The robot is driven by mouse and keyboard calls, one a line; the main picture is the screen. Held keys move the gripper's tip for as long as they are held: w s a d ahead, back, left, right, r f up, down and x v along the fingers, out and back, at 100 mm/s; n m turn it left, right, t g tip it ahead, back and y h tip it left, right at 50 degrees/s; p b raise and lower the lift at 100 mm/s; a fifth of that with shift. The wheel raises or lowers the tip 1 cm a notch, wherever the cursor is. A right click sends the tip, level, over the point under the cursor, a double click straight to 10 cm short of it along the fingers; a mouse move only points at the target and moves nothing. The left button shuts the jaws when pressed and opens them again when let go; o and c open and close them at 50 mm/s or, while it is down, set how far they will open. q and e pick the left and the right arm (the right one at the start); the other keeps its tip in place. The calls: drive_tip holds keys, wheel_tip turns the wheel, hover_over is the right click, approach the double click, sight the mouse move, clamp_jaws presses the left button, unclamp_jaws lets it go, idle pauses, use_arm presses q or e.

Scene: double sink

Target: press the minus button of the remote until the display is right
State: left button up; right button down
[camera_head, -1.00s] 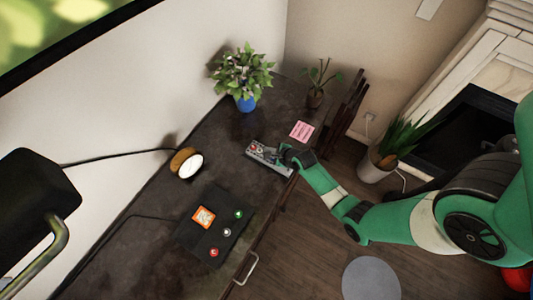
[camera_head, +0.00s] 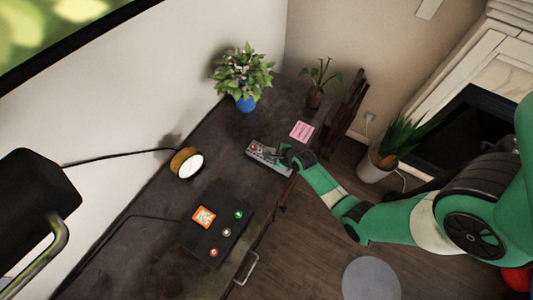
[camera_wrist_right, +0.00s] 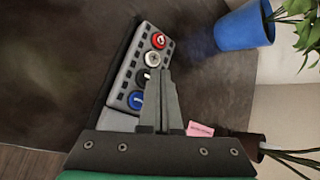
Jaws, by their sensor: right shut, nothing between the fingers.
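The remote (camera_head: 262,152) lies on the dark desk, near its front edge. In the right wrist view the remote (camera_wrist_right: 125,100) is grey with a red, a pale grey, a black and a blue button in a row. The marks on the buttons are too small to read surely. My right gripper (camera_head: 285,156) is shut and empty over the remote. In the wrist view its fingertips (camera_wrist_right: 163,73) overlap the remote's edge beside the pale and black buttons; I cannot tell whether they touch. I cannot make out a readable display. My left gripper is out of view.
A black box (camera_head: 229,226) with an orange panel and coloured buttons lies on the desk. A round pale-faced device (camera_head: 188,163) stands by the wall. A pink note (camera_head: 302,131), a blue-potted plant (camera_head: 244,88) and a small plant (camera_head: 315,95) are behind the remote.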

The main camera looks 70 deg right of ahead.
drive_tip(key=shift+f, duration=0.1)
drive_tip(key=shift+f+b, duration=0.3)
drive_tip(key=shift+f, duration=0.05)
drive_tip(key=shift+f+b, duration=0.3)
drive_tip(key=shift+f, duration=0.15)
idle(0.6)
drive_tip(key=shift+r+p, duration=0.9)
drive_tip(key=shift+p, duration=0.1)
wheel_tip(320, 180, up, 5)
drive_tip(key=p, duration=0.5)
idle(0.8)
